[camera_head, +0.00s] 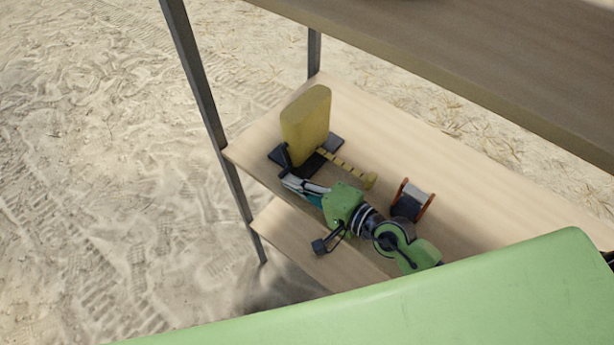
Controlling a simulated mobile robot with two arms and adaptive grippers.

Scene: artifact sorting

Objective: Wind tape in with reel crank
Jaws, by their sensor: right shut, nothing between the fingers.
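The yellow tape reel (306,124) stands upright on a dark base on the middle wooden shelf. A yellow tape with black marks (346,166) runs out from its foot to the right, ending in a yellow end piece. A dark part, perhaps the crank (286,156), shows at the reel's front left. My right gripper (287,178) is shut with nothing in it. Its fingertips are close to the front of the dark base, by that dark part; I cannot tell if they touch. My left gripper is not in view.
A small spool with orange-red end plates (411,201) stands on the shelf (480,200) right of the tape. An upper board (450,60) overhangs at the upper right. A metal post (200,85) rises at the left. A lower shelf (290,240) lies beneath.

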